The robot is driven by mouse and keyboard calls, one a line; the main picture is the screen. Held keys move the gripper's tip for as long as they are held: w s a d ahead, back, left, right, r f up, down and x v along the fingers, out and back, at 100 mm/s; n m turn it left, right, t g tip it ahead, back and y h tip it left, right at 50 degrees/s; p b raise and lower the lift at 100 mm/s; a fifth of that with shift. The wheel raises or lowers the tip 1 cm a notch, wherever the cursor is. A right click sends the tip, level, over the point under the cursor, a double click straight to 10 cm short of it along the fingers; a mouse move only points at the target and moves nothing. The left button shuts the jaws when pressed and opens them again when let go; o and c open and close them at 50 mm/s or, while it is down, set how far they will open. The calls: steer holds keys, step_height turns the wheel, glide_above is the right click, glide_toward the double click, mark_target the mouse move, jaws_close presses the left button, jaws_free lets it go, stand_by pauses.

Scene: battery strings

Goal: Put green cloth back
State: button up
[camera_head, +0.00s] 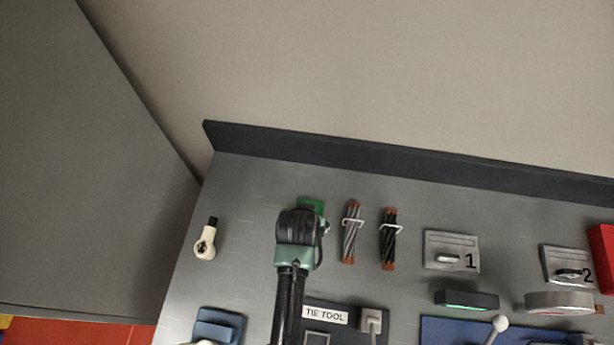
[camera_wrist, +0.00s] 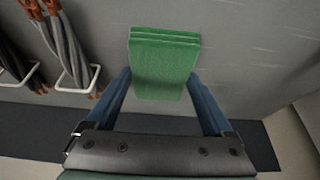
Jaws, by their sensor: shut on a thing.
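The green cloth (camera_wrist: 164,65) is a folded, layered block between my two blue fingers in the wrist view. My gripper (camera_wrist: 160,80) is shut on its sides. The cloth lies against or just above the grey panel; I cannot tell whether it touches it. In the head view a corner of the cloth (camera_head: 312,204) shows past my wrist, near the back of the grey bench. My wrist hides the rest of it and the fingers there.
Two cable bundles, one grey (camera_head: 351,232) and one black (camera_head: 389,238), sit in white holders just right of my gripper. A cream-coloured part (camera_head: 206,240) lies to the left. A dark raised edge (camera_head: 400,165) runs along the back. The grey surface between is bare.

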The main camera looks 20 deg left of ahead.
steer(key=shift+f, duration=0.2)
steer(key=o, duration=0.9)
steer(key=shift+r, duration=0.25)
steer(key=v, duration=1.1)
steer(key=shift+s+d+r, duration=0.1)
steer(key=shift+s+r, duration=0.05)
steer(key=shift+r, duration=0.25)
